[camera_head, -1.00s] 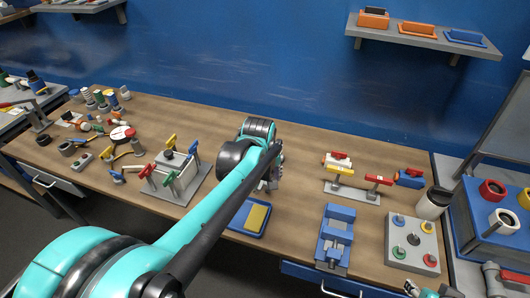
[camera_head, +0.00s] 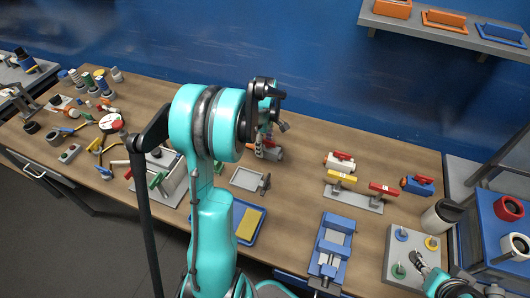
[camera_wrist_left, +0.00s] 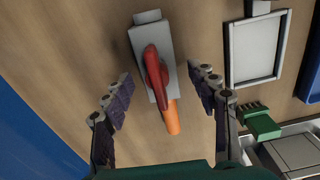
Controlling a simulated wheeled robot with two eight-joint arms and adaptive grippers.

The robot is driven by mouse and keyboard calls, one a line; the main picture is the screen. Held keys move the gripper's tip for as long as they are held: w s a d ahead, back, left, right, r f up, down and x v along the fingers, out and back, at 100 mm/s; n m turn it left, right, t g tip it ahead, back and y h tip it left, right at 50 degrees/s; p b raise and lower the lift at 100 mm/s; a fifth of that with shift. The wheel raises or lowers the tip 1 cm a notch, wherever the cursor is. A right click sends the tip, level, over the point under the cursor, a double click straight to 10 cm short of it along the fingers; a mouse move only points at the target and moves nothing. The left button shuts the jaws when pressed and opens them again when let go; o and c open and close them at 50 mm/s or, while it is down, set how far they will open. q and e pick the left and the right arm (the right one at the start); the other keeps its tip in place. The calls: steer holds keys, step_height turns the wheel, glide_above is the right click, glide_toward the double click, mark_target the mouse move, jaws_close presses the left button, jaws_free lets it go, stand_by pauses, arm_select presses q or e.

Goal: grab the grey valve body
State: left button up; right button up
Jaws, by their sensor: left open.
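The grey valve body (camera_wrist_left: 145,35) lies on the wooden bench in the left wrist view, with a red lever on top and an orange end toward my gripper. In the head view the valve body (camera_head: 276,154) shows small and partly hidden beyond my left arm. My left gripper (camera_wrist_left: 165,92) is open, with one finger on each side of the valve and a gap on both sides. It is apart from the valve. My right gripper (camera_head: 419,259) shows at the lower right of the head view, over the grey peg plate; its fingers are too small to judge.
A light grey tray (camera_head: 246,178) lies near the valve, with a blue tray (camera_head: 237,238) holding a yellow block in front. A blue vise (camera_head: 330,252) and a stand with yellow and red levers (camera_head: 352,200) are to the right. Bare bench surrounds the valve.

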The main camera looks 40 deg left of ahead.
arm_select(q)
step_height(320, 180, down, 2)
steer(key=shift+r, duration=0.1)
jaws_close()
steer(key=shift+r, duration=0.15)
